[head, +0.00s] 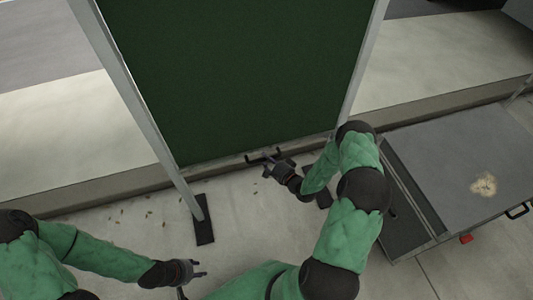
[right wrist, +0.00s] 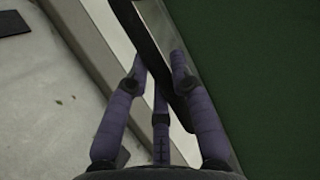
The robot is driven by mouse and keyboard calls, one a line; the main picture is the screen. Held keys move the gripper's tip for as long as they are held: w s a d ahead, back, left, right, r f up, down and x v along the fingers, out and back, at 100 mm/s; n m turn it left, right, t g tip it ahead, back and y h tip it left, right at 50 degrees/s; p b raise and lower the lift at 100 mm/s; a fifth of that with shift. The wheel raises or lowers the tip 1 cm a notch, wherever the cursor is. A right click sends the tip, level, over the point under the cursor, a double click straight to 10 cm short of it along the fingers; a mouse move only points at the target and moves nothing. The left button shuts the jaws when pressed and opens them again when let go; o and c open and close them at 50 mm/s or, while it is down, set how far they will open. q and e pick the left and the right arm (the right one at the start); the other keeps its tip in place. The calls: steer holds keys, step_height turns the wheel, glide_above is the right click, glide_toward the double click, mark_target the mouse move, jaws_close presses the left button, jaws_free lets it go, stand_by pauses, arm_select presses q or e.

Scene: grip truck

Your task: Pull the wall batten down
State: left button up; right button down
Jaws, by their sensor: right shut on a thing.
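The wall batten (head: 228,159) is the pale bar along the bottom edge of the dark green panel (head: 240,75). A dark handle (head: 250,159) sits at its middle; it shows as a dark bar in the right wrist view (right wrist: 144,28). My right gripper (head: 272,163) reaches it from the right and is shut on the handle, with its purple fingers (right wrist: 160,85) on both sides of the bar. The fingers hide part of the handle. My left gripper (head: 200,270) is low in the head view, open and empty, away from the batten.
Grey metal posts (head: 142,115) flank the panel, the left one on a dark foot (head: 204,222). A low kerb (head: 95,191) runs behind. A grey platform (head: 455,160) with a red part (head: 466,239) stands at right. The pavement between my arms is clear apart from leaves.

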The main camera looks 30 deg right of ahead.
steer(key=shift+s+f, duration=0.1)
steer(key=shift+f, duration=1.05)
steer(key=c, duration=1)
jaws_free()
steer(key=shift+f, duration=0.15)
steer(key=shift+c, duration=0.2)
steer(key=v, duration=1.2)
